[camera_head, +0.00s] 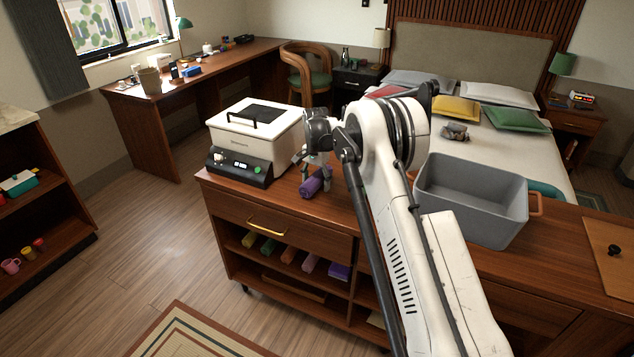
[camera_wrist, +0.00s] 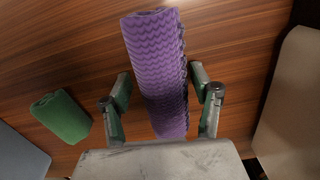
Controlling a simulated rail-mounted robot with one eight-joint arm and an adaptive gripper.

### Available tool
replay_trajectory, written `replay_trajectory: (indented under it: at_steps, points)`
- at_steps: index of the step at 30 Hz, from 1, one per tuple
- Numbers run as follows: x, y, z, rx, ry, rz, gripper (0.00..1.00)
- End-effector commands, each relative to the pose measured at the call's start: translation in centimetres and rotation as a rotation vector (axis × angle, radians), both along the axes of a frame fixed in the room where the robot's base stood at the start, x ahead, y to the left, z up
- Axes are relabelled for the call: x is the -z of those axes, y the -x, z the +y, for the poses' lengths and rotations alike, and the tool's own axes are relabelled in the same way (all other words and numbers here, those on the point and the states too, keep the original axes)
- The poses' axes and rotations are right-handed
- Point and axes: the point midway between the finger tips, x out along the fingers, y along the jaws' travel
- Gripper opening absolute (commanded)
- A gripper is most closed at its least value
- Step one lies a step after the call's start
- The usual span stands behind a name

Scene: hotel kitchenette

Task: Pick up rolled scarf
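The rolled scarf looks to be the purple, wavy-textured roll (camera_wrist: 158,75) in the middle of the wrist view. It lies on the wooden counter and also shows in the head view (camera_head: 312,186), partly covered by my gripper. My gripper (camera_wrist: 160,82) is above it with one finger on each side of the roll. The fingers are open, with a narrow gap on either side. The roll's near end is hidden behind the gripper body.
A green roll (camera_wrist: 62,117) lies left of the scarf in the wrist view. In the head view, a white appliance (camera_head: 258,135) stands left of my gripper. A grey bin (camera_head: 470,203) stands right of my arm. Several colored rolls sit on the shelf (camera_head: 262,263) below.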

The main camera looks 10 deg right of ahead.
Motion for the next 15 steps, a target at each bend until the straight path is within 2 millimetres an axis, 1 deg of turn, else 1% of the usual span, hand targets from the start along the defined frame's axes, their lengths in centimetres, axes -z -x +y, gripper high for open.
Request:
replay_trajectory:
  at_steps: [1, 9, 15]
  points:
    - [-0.01, 0.0, 0.0, 0.0, 0.0, 0.0, 0.51]
    - [-0.03, 0.01, 0.01, 0.0, 0.0, 0.0, 0.15]
    - [-0.04, 0.01, 0.01, 0.0, 0.0, 0.0, 0.15]
